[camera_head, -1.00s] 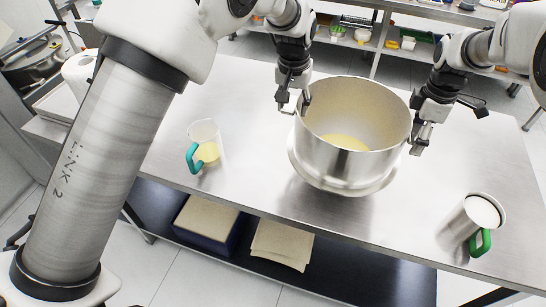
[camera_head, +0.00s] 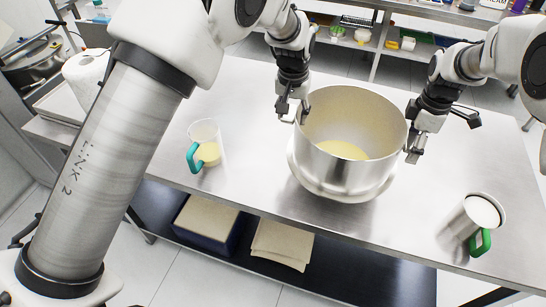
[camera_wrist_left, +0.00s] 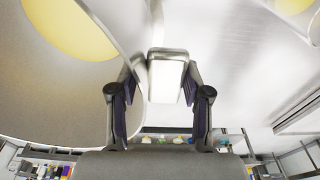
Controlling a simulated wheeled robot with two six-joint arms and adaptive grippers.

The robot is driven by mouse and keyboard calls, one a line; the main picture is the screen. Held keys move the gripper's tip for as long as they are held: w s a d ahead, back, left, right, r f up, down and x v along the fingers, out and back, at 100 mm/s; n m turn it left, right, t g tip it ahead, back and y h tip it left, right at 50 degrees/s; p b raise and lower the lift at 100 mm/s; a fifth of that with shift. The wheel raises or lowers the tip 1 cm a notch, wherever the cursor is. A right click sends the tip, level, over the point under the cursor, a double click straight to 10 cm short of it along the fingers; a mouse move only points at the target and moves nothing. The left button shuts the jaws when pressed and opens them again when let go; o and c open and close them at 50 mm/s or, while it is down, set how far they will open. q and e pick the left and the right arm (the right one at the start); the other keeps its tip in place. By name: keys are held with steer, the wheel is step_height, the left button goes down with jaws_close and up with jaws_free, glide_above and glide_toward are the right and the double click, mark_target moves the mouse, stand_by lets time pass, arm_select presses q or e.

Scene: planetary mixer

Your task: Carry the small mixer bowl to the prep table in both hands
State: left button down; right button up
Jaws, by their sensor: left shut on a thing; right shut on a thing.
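The small mixer bowl (camera_head: 335,170) is steel, upright, with pale yellow contents (camera_head: 343,150) inside. It is over the middle of the steel prep table (camera_head: 245,110), low at its surface; I cannot tell whether its base touches. My left gripper (camera_head: 293,112) is at the bowl's left side, shut on its handle. In the left wrist view the fingers (camera_wrist_left: 164,100) close around a bright metal handle (camera_wrist_left: 166,78) beside the bowl wall (camera_wrist_left: 50,95). My right gripper (camera_head: 412,148) is shut at the bowl's right side, where the bowl's handle is mostly hidden.
A clear jug with a teal handle (camera_head: 205,146) and yellow contents stands left of the bowl. A steel jug with a green handle (camera_head: 470,222) stands at the right front. Boxes (camera_head: 207,222) sit on the lower shelf. Table space between the bowl and both jugs is clear.

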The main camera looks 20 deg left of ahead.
arm_select(q)
steer(key=shift+w+f, duration=0.1)
steer(key=shift+f, duration=0.1)
arm_select(e)
steer(key=shift+f, duration=0.25)
arm_select(q)
steer(key=shift+c, duration=2.3)
jaws_free()
steer(key=shift+f, duration=0.15)
arm_select(e)
steer(key=o, duration=1.9)
arm_select(q)
steer(key=shift+s, duration=0.25)
arm_select(e)
steer(key=shift+s, duration=0.15)
arm_select(q)
steer(key=shift+w, duration=0.1)
steer(key=shift+r, duration=0.25)
